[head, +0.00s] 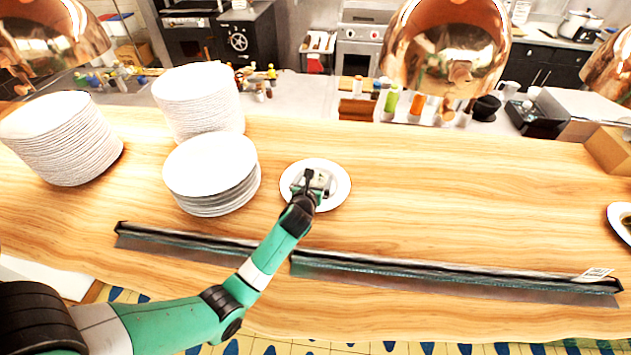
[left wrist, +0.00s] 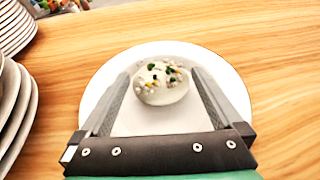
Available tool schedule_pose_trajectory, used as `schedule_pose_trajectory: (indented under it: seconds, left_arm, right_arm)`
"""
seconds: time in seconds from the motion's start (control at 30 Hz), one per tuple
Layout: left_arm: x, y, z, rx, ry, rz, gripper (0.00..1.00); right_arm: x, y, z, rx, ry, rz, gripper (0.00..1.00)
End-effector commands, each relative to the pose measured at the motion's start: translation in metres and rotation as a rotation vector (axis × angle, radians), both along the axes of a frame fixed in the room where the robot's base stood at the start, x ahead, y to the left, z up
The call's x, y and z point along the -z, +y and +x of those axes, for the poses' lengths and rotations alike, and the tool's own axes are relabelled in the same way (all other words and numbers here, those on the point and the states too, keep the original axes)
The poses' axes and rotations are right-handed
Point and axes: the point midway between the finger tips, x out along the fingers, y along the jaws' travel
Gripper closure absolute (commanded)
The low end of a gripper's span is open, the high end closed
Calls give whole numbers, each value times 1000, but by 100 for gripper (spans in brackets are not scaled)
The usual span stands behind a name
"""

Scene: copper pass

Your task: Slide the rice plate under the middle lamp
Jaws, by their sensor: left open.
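The rice plate (head: 341,186) is a white round plate on the wooden counter, right of the plate stacks in the head view. In the left wrist view the plate (left wrist: 106,75) holds a white rice mound (left wrist: 161,84) with coloured bits. My left gripper (head: 318,180) is over the plate and hides much of it. In the left wrist view its open fingers stand on either side of the rice, apart from it as far as I can tell. The middle copper lamp (head: 446,50) hangs at the upper right of the plate. My right gripper is not in view.
Plate stacks (head: 62,138), (head: 198,103) and a lower stack (head: 212,175) stand left of the rice plate. A long dark rail (head: 450,275) runs along the front. Another plate (head: 615,212) is at the right edge. The counter between is clear.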

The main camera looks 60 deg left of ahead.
Motion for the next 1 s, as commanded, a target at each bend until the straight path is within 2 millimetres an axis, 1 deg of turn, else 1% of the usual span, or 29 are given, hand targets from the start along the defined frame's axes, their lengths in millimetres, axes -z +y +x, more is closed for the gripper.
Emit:
schedule_pose_trajectory:
  seconds: [0.03,0.2,0.47,0.5,0.57,0.7,0.77,0.8,0.97,1.0]
  left_arm:
    - [5,5,4,-1,0,0,0]
    - [7,13,10,-1,0,0,0]
    - [7,14,11,0,0,0,0]
    - [7,14,11,0,0,0,4]
    - [7,14,11,0,0,0,14]
    - [7,14,11,0,0,0,40]
    - [7,14,11,0,0,0,50]
    - [7,13,11,0,0,0,58]
    - [7,13,11,0,0,0,86]
    - [7,13,11,0,0,0,94]
  right_arm:
    - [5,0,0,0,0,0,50]
    - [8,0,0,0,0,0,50]
    - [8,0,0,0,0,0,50]
    - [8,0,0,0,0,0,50]
    - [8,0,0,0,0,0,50]
    - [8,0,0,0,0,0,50]
    - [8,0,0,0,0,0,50]
    - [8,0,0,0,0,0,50]
    - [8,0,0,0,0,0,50]
    - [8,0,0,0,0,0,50]
